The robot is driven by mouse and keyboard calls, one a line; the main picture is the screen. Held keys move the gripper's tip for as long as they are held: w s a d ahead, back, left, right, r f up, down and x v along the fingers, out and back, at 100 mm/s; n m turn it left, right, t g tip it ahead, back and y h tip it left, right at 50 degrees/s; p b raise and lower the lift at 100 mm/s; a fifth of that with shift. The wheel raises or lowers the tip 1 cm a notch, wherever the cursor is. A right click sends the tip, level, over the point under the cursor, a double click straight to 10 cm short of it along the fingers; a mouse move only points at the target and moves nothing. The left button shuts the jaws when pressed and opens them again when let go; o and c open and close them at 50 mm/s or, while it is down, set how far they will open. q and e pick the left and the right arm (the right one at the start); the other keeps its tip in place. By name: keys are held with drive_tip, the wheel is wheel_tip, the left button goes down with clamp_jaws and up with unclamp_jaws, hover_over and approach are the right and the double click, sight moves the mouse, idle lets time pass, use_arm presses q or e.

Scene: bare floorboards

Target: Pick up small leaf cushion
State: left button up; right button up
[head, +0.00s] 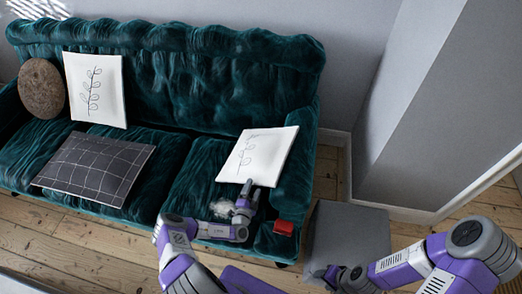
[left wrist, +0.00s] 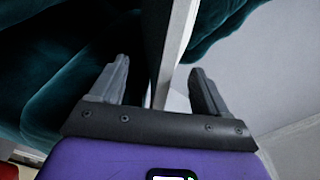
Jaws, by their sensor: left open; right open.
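A white leaf cushion (head: 257,155) leans at the right end of the green sofa, against the armrest. A second white leaf cushion (head: 93,90), looking somewhat larger, leans on the backrest at the left. My left gripper (head: 248,187) is at the lower edge of the right-hand leaf cushion. In the left wrist view, its open fingers (left wrist: 160,66) stand on either side of the cushion's pale edge (left wrist: 175,50), with gaps visible; contact cannot be told. My right gripper (head: 320,273) is low at the right, by a grey block, and open.
The green sofa (head: 200,85) also holds a round brown cushion (head: 42,88) and a dark grid cushion (head: 95,168). A small red object (head: 283,227) is at its front right. The grey block (head: 345,240) stands on the floorboards beside the sofa.

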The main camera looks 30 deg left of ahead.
sight(257, 174)
use_arm(q)
drive_tip(key=w, duration=0.2)
drive_tip(key=w+a+b, duration=0.1)
drive_tip(key=w, duration=0.1)
drive_tip(key=w+b, duration=0.1)
drive_tip(key=w, duration=0.1)
drive_tip(key=shift+w+a+r, duration=0.25)
drive_tip(key=shift+w+r, duration=0.05)
use_arm(e)
drive_tip(key=shift+s+f, duration=0.2)
drive_tip(key=shift+f, duration=0.35)
drive_tip(key=shift+s+f, duration=0.15)
drive_tip(key=shift+f, duration=0.35)
use_arm(q)
drive_tip(key=c, duration=1.2)
